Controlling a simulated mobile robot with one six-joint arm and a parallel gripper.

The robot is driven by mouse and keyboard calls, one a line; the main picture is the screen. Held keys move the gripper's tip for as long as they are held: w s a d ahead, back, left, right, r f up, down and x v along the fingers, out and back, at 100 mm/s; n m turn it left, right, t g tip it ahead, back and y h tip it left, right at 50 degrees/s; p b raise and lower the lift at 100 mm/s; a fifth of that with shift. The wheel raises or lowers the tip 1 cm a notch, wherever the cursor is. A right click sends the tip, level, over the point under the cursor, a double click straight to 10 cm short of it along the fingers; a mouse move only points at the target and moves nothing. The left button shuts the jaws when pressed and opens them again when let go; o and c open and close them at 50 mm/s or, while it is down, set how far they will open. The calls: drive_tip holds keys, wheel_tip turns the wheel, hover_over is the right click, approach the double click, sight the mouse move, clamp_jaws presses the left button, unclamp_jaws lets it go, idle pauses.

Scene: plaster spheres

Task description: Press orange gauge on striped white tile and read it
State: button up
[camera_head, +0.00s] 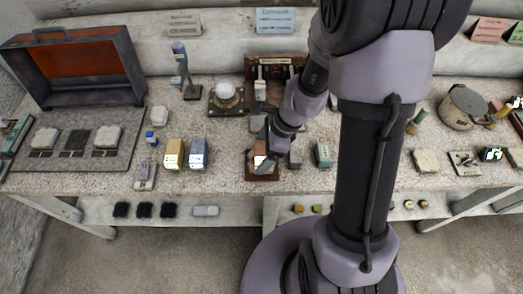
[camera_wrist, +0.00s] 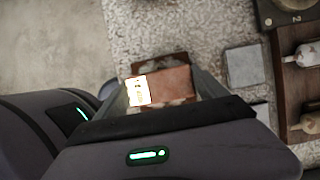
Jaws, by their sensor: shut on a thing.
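My gripper (camera_wrist: 168,90) is shut on the orange gauge (camera_wrist: 173,83), whose lit display (camera_wrist: 138,90) faces the wrist camera. The characters on the display are too small and bright to read. The gauge is directly above a small dark brown tray (camera_wrist: 160,63); in the head view the tray (camera_head: 262,177) lies near the table's front edge, with my gripper (camera_head: 266,158) over it. A pale patch shows at the gauge's edge over the tray, but stripes cannot be made out. Whether the gauge touches what lies below cannot be told.
A grey square block (camera_wrist: 244,66) lies beside the tray. Yellow (camera_head: 173,154) and blue-grey (camera_head: 198,153) blocks stand to its left, a green block (camera_head: 323,154) to its right. Pale rough tiles (camera_head: 44,138) lie on the grey board. A white-domed device (camera_head: 226,94) stands behind.

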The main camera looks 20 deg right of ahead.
wheel_tip(320, 180, up, 7)
drive_tip(key=p, duration=0.6)
drive_tip(key=shift+f, duration=0.1)
idle(0.9)
